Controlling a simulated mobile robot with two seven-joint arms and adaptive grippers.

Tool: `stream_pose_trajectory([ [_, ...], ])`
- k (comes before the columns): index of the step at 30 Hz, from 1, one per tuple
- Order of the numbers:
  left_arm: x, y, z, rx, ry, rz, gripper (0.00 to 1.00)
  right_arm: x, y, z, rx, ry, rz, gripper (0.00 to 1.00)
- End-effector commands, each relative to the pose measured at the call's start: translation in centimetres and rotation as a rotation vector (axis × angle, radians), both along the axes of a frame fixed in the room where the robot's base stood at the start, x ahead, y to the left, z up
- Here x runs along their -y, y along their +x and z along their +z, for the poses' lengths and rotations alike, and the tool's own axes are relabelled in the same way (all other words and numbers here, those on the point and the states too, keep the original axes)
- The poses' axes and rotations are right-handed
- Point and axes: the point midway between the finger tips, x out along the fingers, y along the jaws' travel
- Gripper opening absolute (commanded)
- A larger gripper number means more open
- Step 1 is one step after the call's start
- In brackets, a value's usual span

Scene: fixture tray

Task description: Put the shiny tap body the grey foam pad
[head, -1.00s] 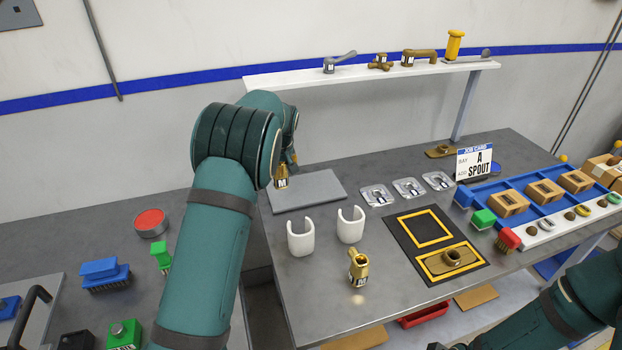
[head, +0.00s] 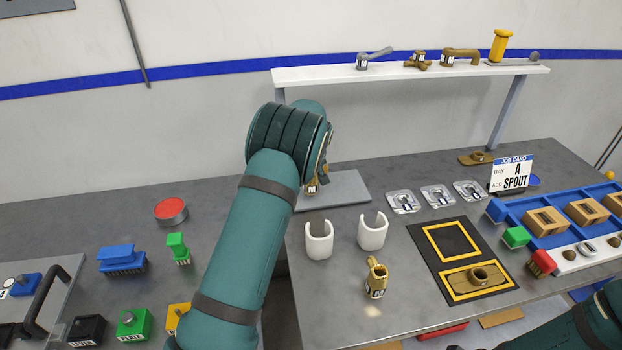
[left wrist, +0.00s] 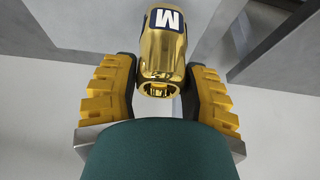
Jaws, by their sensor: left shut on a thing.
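My left gripper (head: 318,178) is shut on the shiny gold tap body (head: 311,188), which carries a white M label. In the left wrist view the tap body (left wrist: 162,60) sits between the two yellow-and-black fingers, its open round end towards the camera. In the head view it shows in front of the grey foam pad (head: 348,187), near the pad's left part. Whether it touches the pad cannot be told. My left arm hides the pad's left side. My right arm (head: 575,325) shows at the lower right; its gripper is out of view.
Two white open holders (head: 319,240) and another brass tap body (head: 376,280) stand in front of the pad. A black mat (head: 425,245) with yellow frames lies to the right, near silver plates (head: 437,196) and a blue tray (head: 500,212).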

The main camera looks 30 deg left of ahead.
Motion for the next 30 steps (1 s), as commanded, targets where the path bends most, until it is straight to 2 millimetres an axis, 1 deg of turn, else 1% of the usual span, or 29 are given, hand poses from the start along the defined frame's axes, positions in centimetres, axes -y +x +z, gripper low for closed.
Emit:
stream_pose_trajectory([
  [3, -0.1, 0.0, -1.7, -0.001, 0.001, 0.000, 0.04, 0.0, 0.0, -0.1, 0.000, 0.000, 0.000, 0.47],
  [6, 0.0, 0.0, -2.5, 0.000, 0.000, 0.000, 0.04, 0.0, 0.0, -0.1, 0.000, 0.000, 0.000, 0.47],
  [13, 0.0, 0.0, -2.4, 0.001, 0.000, 0.000, 0.04, 0.0, 0.0, -0.1, 0.000, 0.000, 0.000, 0.47],
  [17, 0.0, 0.0, -2.8, 0.001, 0.000, 0.000, 0.04, 0.0, 0.0, -0.4, 0.000, 0.000, 0.000, 0.47],
  [18, 0.0, 0.0, -2.9, -0.002, 0.000, 0.000, 0.57, 0.0, 0.0, -0.4, 0.000, -0.001, 0.000, 0.47],
  [19, 0.0, 0.0, -2.9, -0.002, 0.000, 0.000, 0.67, 0.0, 0.0, -0.3, 0.000, -0.001, 0.000, 0.47],
  [20, 0.0, 0.0, -2.9, -0.002, 0.000, 0.000, 0.75, 0.0, 0.0, -0.3, 0.000, -0.001, 0.000, 0.47],
  [30, 0.0, 0.0, -2.7, -0.002, 0.000, 0.000, 0.75, 0.0, 0.0, -0.2, 0.000, 0.000, 0.000, 0.47],
])
